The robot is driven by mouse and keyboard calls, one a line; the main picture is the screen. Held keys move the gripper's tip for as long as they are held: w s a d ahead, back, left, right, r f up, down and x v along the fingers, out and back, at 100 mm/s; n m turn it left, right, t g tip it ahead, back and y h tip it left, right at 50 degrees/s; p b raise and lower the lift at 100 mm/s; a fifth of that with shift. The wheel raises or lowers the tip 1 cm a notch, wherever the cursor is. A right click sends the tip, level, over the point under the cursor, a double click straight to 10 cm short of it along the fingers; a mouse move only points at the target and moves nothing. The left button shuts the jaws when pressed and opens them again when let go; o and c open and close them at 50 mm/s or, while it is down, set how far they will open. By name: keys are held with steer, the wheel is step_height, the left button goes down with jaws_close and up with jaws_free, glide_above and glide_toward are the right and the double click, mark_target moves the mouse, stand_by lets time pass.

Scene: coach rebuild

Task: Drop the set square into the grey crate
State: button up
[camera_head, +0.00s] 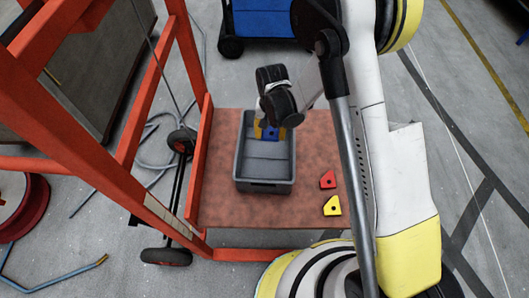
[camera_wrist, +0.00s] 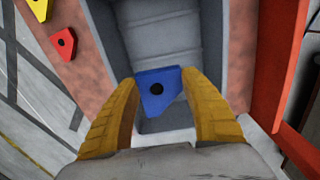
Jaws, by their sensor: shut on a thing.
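A blue set square (camera_wrist: 168,86) with a dark round hole is between the yellow fingers of my gripper (camera_wrist: 160,110) in the wrist view. My gripper is shut on it and holds it over the grey crate (camera_wrist: 218,92). In the head view the blue set square (camera_head: 270,132) shows small below my gripper (camera_head: 271,130), at the crate's far end. The grey crate (camera_head: 264,186) stands on a reddish-brown board, and the part of its floor that shows is bare. The set square's height above the crate floor is hard to tell.
A red set square (camera_head: 328,180) and a yellow one (camera_head: 332,206) lie on the board (camera_head: 222,205) right of the crate. An orange-red frame (camera_head: 180,115) rises at the left. A blue cabinet (camera_head: 262,22) on castors stands behind.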

step_height(320, 180, down, 4)
steer(key=shift+f+b, duration=0.15)
steer(key=shift+b, duration=0.7)
steer(key=o, duration=1.3)
step_height(320, 180, up, 12)
steer(key=shift+r, duration=0.1)
